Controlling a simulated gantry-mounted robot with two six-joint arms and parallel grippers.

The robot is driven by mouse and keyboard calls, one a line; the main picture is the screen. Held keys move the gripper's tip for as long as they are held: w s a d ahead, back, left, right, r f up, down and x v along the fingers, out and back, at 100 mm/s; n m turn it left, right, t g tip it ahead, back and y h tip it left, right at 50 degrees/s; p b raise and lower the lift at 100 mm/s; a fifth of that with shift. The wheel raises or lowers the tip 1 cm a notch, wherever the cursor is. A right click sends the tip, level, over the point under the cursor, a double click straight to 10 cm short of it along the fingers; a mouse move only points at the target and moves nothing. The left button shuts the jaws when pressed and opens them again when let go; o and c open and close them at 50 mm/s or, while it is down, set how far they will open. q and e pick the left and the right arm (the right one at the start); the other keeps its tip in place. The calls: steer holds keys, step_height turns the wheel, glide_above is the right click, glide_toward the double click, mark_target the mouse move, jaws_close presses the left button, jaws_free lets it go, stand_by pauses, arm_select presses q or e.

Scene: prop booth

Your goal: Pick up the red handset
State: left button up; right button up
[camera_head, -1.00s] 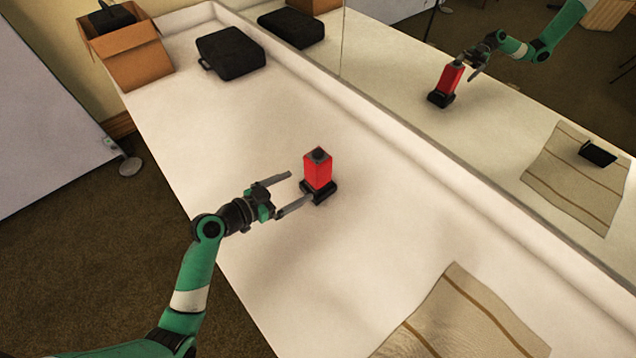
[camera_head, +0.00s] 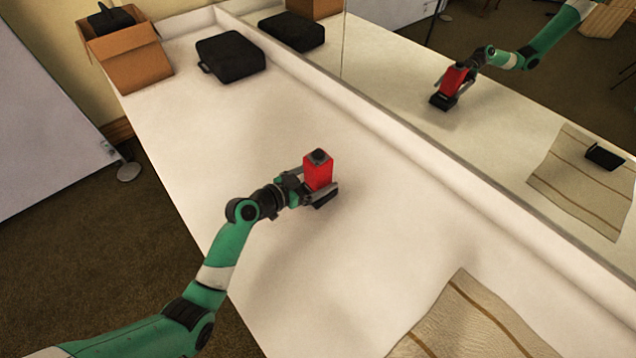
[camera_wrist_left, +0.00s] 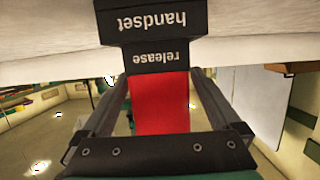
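The red handset (camera_head: 317,172) stands upright on its small black base (camera_head: 322,201) near the middle of the white counter. My left gripper (camera_head: 325,186) is around it from the left, with one finger on each side. In the left wrist view the red body (camera_wrist_left: 161,105) lies between the two fingers, and narrow gaps show beside it. Whether the fingertips touch it is hard to tell. Beyond it are black parts lettered "release" (camera_wrist_left: 157,56) and "handset" (camera_wrist_left: 150,21), upside down. My right gripper is not in view.
A black case (camera_head: 232,57) and a cardboard box (camera_head: 136,62) are at the far left end. A striped cloth (camera_head: 455,325) lies at the near right. A mirror (camera_head: 400,90) behind the counter's raised back edge reflects the scene. Counter around the handset is clear.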

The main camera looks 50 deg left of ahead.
arm_select(q)
steer(key=c, duration=1.4)
jaws_close()
steer(key=shift+r, duration=0.15)
